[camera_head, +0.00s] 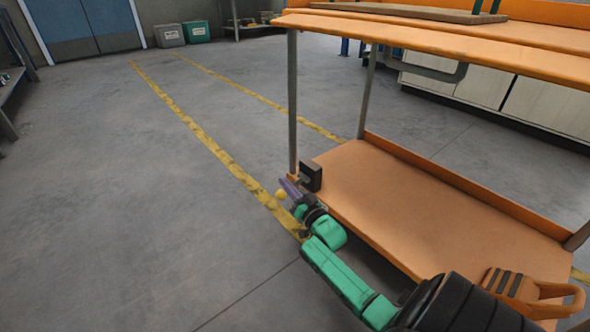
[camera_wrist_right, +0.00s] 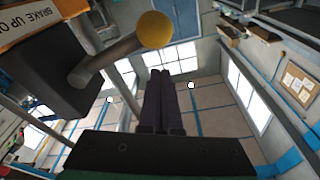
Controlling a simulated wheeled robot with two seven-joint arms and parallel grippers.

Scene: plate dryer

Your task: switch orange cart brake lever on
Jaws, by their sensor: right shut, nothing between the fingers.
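The orange cart (camera_head: 430,190) stands on the right of the head view. The brake lever's dark box (camera_head: 311,176) sits at its near left corner post. In the wrist view the box (camera_wrist_right: 60,65) carries a grey rod (camera_wrist_right: 105,60) with a yellow ball (camera_wrist_right: 154,30) on its end; the ball also shows in the head view (camera_head: 280,194). My right gripper (camera_head: 288,186) is shut and empty beside the ball. Its dark fingers (camera_wrist_right: 160,75) point up toward the ball in the wrist view, with a visible gap. My left gripper is out of view.
The cart's upper shelf (camera_head: 450,45) overhangs the lower one. An orange handle-like part (camera_head: 530,292) is near my arm. The floor left of the cart is clear.

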